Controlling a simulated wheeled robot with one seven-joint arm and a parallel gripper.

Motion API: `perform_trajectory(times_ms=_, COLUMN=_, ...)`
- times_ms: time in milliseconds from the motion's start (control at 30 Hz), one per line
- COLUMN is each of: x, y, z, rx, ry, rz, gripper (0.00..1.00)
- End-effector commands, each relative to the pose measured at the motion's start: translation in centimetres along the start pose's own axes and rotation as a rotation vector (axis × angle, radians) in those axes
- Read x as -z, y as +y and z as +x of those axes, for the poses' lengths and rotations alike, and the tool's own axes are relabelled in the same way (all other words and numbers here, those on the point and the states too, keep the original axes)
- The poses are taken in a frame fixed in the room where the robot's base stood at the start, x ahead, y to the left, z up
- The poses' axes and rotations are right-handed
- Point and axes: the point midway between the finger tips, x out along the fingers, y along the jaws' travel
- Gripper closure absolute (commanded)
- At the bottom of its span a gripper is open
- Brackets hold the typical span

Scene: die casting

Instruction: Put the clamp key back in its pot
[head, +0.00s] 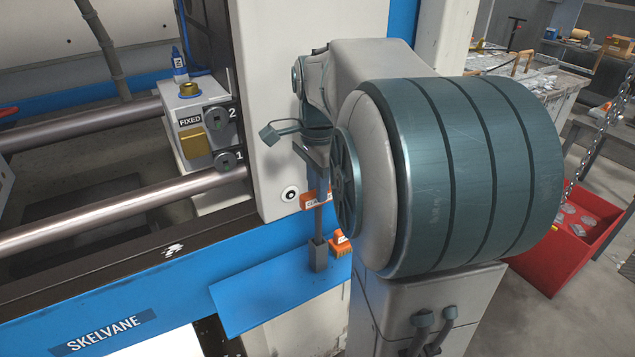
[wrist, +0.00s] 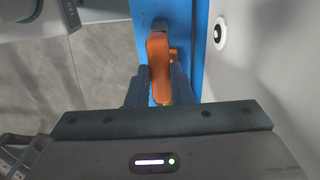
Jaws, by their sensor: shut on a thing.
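The clamp key is an orange handle (wrist: 158,68) with a thin grey upright shaft (head: 318,222) under it. My gripper (head: 316,180) is shut on the handle; in the wrist view its two fingers (wrist: 158,88) stand on either side of the orange. The shaft runs down to a dark grey square block (head: 318,256) over the blue shelf. I cannot tell whether this block is the key's own end or the pot, or whether it touches the shelf. A small orange piece (head: 340,243) shows just behind it, partly hidden by my arm.
The sloping blue shelf (head: 265,295) runs along the machine's front. The white machine column (head: 270,110) stands close behind my gripper. A block marked FIXED (head: 190,125) and steel bars (head: 120,210) are at left. A red bin (head: 575,235) is at right.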

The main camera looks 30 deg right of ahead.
Motion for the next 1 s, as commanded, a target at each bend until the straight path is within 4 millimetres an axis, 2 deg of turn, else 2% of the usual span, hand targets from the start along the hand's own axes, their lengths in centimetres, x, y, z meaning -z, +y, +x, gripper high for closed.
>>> perform_trajectory(times_ms=867, x=0.0, y=0.0, z=0.46, rx=0.0, ry=0.0, rz=0.0, gripper=1.0)
perform_trajectory(times_ms=900, x=0.0, y=0.0, z=0.47, rx=0.0, ry=0.0, rz=0.0, gripper=0.78)
perform_trajectory(times_ms=1000, x=0.01, y=0.0, z=0.43, rx=0.0, ry=0.0, rz=0.0, gripper=0.55)
